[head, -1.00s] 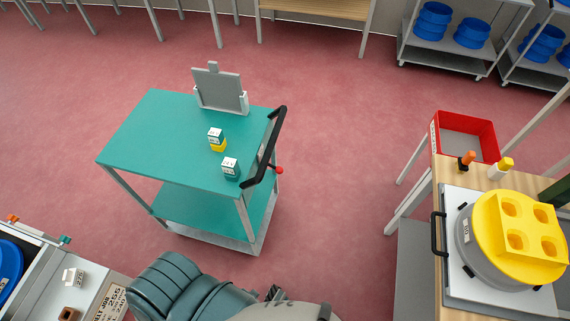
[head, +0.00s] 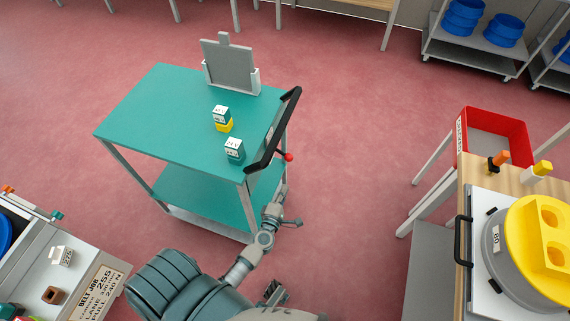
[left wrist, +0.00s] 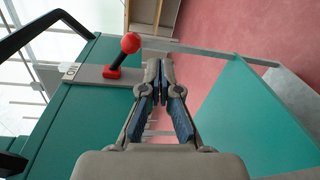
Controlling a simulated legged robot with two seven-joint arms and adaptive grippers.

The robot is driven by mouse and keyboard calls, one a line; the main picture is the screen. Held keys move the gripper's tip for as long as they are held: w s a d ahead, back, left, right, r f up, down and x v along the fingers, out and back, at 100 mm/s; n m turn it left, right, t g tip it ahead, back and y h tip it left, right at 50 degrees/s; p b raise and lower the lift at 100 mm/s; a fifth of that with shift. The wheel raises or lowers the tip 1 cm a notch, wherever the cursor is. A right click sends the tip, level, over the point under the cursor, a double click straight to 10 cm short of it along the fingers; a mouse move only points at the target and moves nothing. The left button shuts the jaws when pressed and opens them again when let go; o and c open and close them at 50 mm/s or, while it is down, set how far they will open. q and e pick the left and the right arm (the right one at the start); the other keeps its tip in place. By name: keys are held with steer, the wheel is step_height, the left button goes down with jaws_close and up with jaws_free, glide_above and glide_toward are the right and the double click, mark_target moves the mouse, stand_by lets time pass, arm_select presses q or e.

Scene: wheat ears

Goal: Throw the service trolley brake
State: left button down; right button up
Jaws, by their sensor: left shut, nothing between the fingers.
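The service trolley (head: 150,110) has a teal top and lower shelf and a black push handle (head: 273,130) on its right side. The brake lever's red knob (head: 288,157) sticks out beside the handle. In the left wrist view the red ball (left wrist: 130,43) sits on a dark stem rising from a red base on a grey plate (left wrist: 92,74) with a small white label. My left gripper (head: 281,192) is below the knob in the head view. In the left wrist view its shut, empty fingers (left wrist: 161,68) are just right of the lever, apart from it.
Two small labelled blocks (head: 234,150) and a grey upright panel (head: 228,65) stand on the trolley. A wooden bench (head: 500,190) with a red tray (head: 461,140) is at right. A grey table (head: 85,270) is at lower left. Red floor is clear between trolley and bench.

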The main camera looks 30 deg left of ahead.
mark_target(283, 154)
arm_select(q)
steer(key=a+n+y, duration=0.1)
steer(key=a+r+n+y, duration=0.1)
steer(key=n, duration=0.1)
steer(key=a+r+n, duration=0.1)
steer(key=a+n, duration=0.1)
steer(key=shift+w+r+g+y+b, duration=0.1)
steer(key=shift+r+g+y+b, duration=0.2)
steer(key=shift+y, duration=0.1)
arm_select(e)
steer(key=v, duration=0.4)
steer(key=shift+a+r, duration=0.25)
arm_select(q)
steer(key=shift+d, duration=0.2)
arm_select(e)
steer(key=shift+d, duration=0.2)
arm_select(q)
steer(key=b+x, duration=0.1)
steer(key=x, duration=0.9)
arm_select(e)
steer(key=w+t, duration=0.1)
steer(key=w+a+t, duration=0.1)
steer(key=w, duration=0.1)
steer(key=w+t, duration=0.1)
steer(key=w, duration=0.1)
steer(key=shift+w+a+r+y, duration=0.1)
steer(key=shift+w+a+y, duration=0.1)
steer(key=shift+a+y, duration=0.15)
